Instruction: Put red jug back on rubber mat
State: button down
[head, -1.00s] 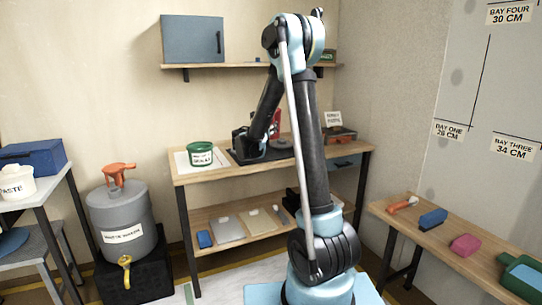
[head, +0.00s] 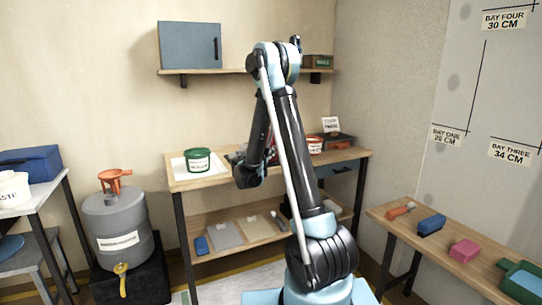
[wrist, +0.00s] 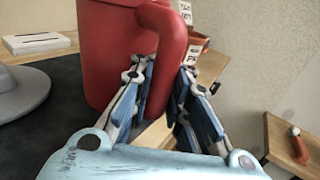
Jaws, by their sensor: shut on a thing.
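The red jug (wrist: 108,50) fills the upper middle of the wrist view, upright, its top cut off by the frame. My gripper (wrist: 169,78) is shut on the jug's handle, with one finger on each side. Behind and below the jug lies a flat dark surface, which looks like the rubber mat (wrist: 50,125). I cannot tell whether the jug's base touches it. In the head view my arm hides the gripper and most of the jug; only a sliver of red (head: 274,150) shows beside the arm.
A grey, wide-brimmed object (wrist: 18,92) sits on the dark surface left of the jug. A side bench (head: 445,238) with tools stands at right.

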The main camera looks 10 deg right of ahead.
jog(key=shift+f, duration=0.35)
jog(key=c, duration=1.5)
grip_release()
